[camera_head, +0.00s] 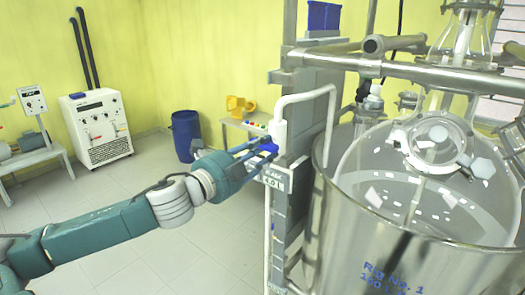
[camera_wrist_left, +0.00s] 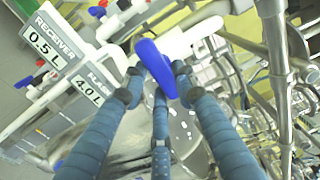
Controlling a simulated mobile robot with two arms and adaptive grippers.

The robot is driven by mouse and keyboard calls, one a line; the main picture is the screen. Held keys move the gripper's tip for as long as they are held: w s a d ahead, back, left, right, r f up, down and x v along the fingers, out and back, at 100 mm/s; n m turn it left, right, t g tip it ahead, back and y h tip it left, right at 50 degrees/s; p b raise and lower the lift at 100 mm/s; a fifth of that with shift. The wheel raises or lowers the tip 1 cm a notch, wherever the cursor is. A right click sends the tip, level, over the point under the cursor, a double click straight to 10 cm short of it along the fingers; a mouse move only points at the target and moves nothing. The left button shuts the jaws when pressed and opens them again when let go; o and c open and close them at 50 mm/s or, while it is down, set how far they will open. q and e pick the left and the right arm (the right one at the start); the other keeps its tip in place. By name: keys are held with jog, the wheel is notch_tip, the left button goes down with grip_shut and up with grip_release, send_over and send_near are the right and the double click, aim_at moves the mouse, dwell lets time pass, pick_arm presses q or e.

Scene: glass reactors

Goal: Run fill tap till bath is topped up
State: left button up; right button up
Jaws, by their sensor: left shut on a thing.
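The fill tap has a blue lever handle (camera_wrist_left: 155,66) on a white pipe, seen close in the left wrist view. In the head view the handle (camera_head: 268,146) is partly covered by my gripper. My left gripper (camera_head: 256,154) is shut on the handle; in the wrist view its fingers (camera_wrist_left: 158,92) close around it. A white spout pipe (camera_head: 306,95) rises from the tap and bends over the bath rim. The bath (camera_head: 350,235) is a large clear-walled vessel marked "Rig No. 1", with a glass reactor (camera_head: 440,135) inside. White floating pieces show within; the exact liquid level is unclear. My right gripper is out of view.
Metal frame bars (camera_head: 400,65) cross above the bath. A white cabinet unit (camera_head: 97,128) and a blue barrel (camera_head: 186,136) stand at the back. The floor at left is open.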

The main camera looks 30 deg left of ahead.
pick_arm(q)
jog(key=shift+f, duration=0.15)
jog(key=o, duration=1.1)
jog(key=s, duration=0.7)
jog(key=shift+s+a, duration=0.25)
jog(key=shift+a, duration=0.1)
